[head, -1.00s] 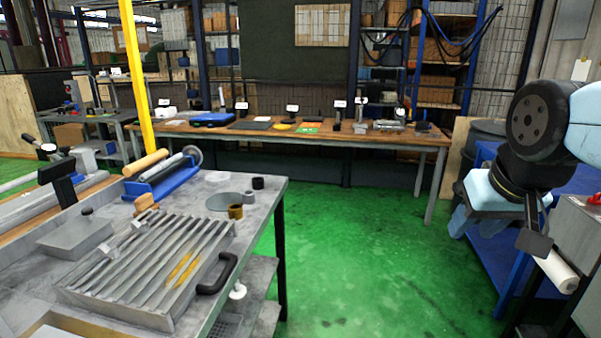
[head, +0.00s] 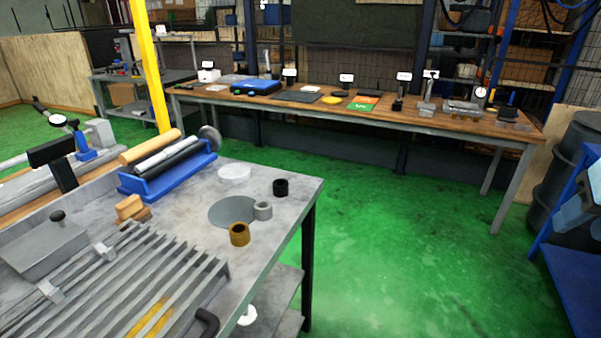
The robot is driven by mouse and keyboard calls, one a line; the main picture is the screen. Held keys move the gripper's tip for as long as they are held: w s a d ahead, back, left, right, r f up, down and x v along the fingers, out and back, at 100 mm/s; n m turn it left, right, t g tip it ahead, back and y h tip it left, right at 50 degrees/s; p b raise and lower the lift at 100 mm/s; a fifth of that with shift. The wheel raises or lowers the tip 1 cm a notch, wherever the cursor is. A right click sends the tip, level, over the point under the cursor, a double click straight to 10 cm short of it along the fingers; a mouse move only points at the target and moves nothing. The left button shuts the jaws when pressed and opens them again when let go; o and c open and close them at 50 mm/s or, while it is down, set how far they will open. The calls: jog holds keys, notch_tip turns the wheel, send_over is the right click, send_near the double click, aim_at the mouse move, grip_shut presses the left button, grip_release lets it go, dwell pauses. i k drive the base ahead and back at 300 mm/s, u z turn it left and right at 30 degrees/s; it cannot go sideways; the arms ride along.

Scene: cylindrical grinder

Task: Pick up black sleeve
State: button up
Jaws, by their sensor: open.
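The black sleeve (head: 280,187) is a short dark hollow cylinder. It stands upright near the right edge of the grey workbench (head: 300,190) in the head view. A grey sleeve (head: 263,211) and a brass-coloured sleeve (head: 239,234) stand nearer and to its left, apart from it. My gripper is not in view, so its place relative to the black sleeve does not show.
A grey disc (head: 229,211) and a white dish (head: 234,173) lie left of the sleeves. A blue roller stand (head: 168,172) and a ribbed grey plate (head: 110,285) share the bench. Green floor (head: 400,230) is open to the right.

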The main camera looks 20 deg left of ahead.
aim_at(281, 188)
jog(key=u, duration=0.2)
jog(key=i, duration=0.85)
jog(key=u, duration=0.5)
